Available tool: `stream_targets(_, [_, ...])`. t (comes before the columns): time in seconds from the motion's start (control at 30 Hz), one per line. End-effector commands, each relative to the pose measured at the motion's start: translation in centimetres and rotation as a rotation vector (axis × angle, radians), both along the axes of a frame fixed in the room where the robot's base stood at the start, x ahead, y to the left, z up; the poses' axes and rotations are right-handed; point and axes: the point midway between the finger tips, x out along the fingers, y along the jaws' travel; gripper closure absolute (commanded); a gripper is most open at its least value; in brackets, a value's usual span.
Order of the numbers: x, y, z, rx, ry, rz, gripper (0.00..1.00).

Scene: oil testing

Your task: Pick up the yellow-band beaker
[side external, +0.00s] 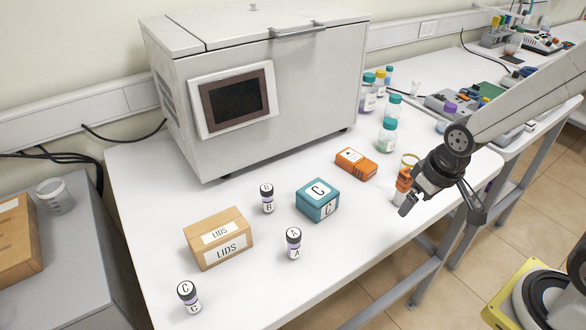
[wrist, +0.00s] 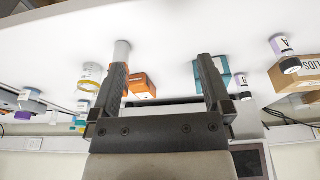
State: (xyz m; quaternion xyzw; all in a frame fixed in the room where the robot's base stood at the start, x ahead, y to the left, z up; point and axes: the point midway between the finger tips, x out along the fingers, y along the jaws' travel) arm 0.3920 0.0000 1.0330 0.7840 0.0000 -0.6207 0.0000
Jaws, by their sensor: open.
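In the wrist view the clear beaker with a yellow band (wrist: 91,76) lies left of my left-hand finger, outside the jaws. My gripper (side external: 440,210) is open and empty, beside the beaker on its near side. It also shows in the wrist view (wrist: 162,65), with wide-apart fingers.
An orange box marked A (side external: 356,163) and a teal box marked C (side external: 318,198) stand left of my gripper. Teal-capped bottles (side external: 388,134) stand behind. A LIDS box (side external: 218,238), several labelled vials and a large grey machine (side external: 290,80) are farther left.

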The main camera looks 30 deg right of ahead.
Motion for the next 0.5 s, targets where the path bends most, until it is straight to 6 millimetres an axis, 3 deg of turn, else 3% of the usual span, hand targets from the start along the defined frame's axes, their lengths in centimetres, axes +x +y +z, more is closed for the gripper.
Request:
stream_targets(0.27, [0.1,0.0,0.5,0.0,-0.003,0.0,0.0])
stream_targets(0.5, [0.1,0.0,2.6,0.0,-0.006,0.0,0.0])
